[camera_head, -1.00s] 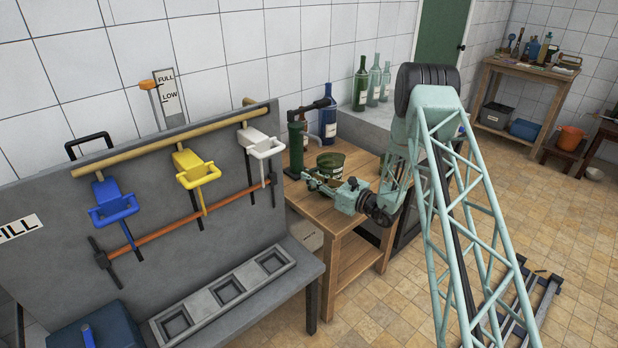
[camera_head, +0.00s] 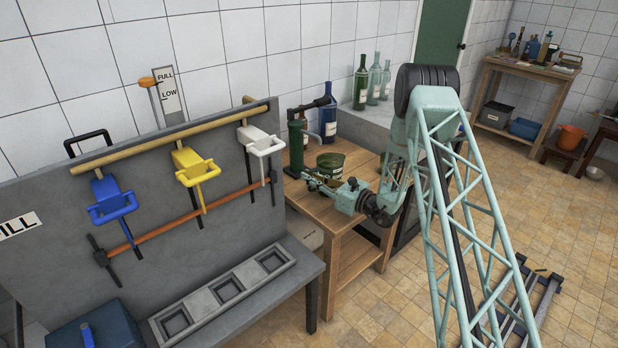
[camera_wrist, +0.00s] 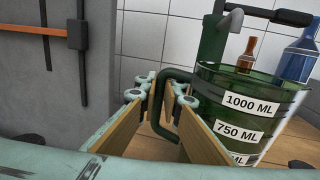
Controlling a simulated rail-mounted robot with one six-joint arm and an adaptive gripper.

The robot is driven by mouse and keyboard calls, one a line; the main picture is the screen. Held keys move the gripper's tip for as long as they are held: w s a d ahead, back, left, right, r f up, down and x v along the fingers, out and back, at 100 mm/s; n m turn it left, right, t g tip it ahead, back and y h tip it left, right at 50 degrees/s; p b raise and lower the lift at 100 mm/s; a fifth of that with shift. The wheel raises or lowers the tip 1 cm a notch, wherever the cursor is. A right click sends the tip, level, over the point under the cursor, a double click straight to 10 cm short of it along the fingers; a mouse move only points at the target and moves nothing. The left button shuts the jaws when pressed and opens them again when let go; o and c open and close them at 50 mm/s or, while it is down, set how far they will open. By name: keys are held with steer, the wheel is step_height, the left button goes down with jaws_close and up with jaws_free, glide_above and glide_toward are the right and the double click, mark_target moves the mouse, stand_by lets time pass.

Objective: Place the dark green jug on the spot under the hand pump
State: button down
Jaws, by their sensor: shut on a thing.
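The dark green jug (camera_head: 331,161) is at the wooden table in the head view, just in front of the hand pump (camera_head: 296,143). In the wrist view the jug (camera_wrist: 240,112), see-through green with white volume labels, fills the right side. My gripper (camera_wrist: 166,108) is shut on the jug's dark handle, with a wooden-faced finger on each side of it. My gripper (camera_head: 314,184) reaches in from the right in the head view. The jug's base is hidden, so I cannot tell whether it touches the table. The spot under the pump is hidden too.
A blue bottle (camera_head: 328,122) and a brown bottle stand behind the jug. Green and clear bottles (camera_head: 361,83) stand on the ledge. The grey panel (camera_head: 45,180) with coloured holders is close on the left. The table front (camera_head: 345,238) has some clear wood.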

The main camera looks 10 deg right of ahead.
steer(key=shift+f, duration=0.15)
steer(key=c, duration=2.7)
jaws_free()
steer(key=shift+v, duration=6)
